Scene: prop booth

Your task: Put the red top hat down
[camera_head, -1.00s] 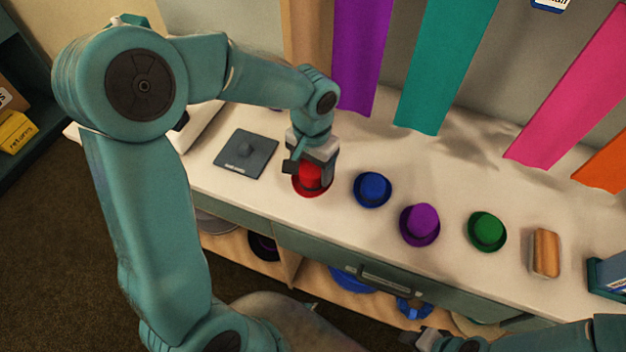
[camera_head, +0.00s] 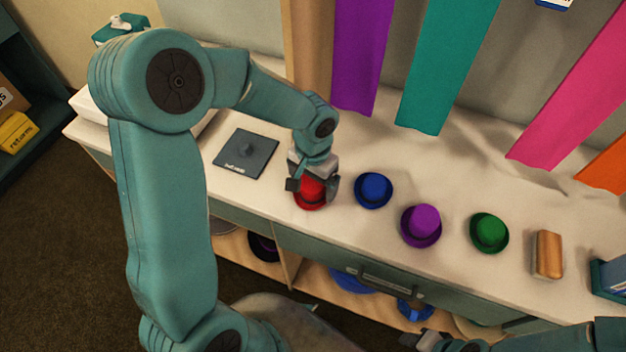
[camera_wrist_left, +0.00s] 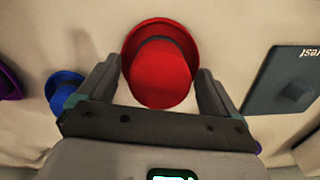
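The red top hat (camera_head: 311,194) sits at the counter's front edge and appears to rest on the counter. My left gripper (camera_head: 313,187) is right above it, with one finger on either side. In the left wrist view the red hat (camera_wrist_left: 163,75) lies between the spread fingers of the left gripper (camera_wrist_left: 158,75), crown towards the palm. A gap shows beside the crown at the left finger; the right finger is very close to the crown. My right gripper (camera_head: 425,340) is at the bottom edge, partly cut off; its fingers are not clear.
A dark square plate (camera_head: 245,153) with a knob lies left of the red hat. A blue hat (camera_head: 373,189), purple hat (camera_head: 421,224), green hat (camera_head: 489,232) and wooden brush-like block (camera_head: 548,254) stand to the right. Coloured cloth strips hang behind.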

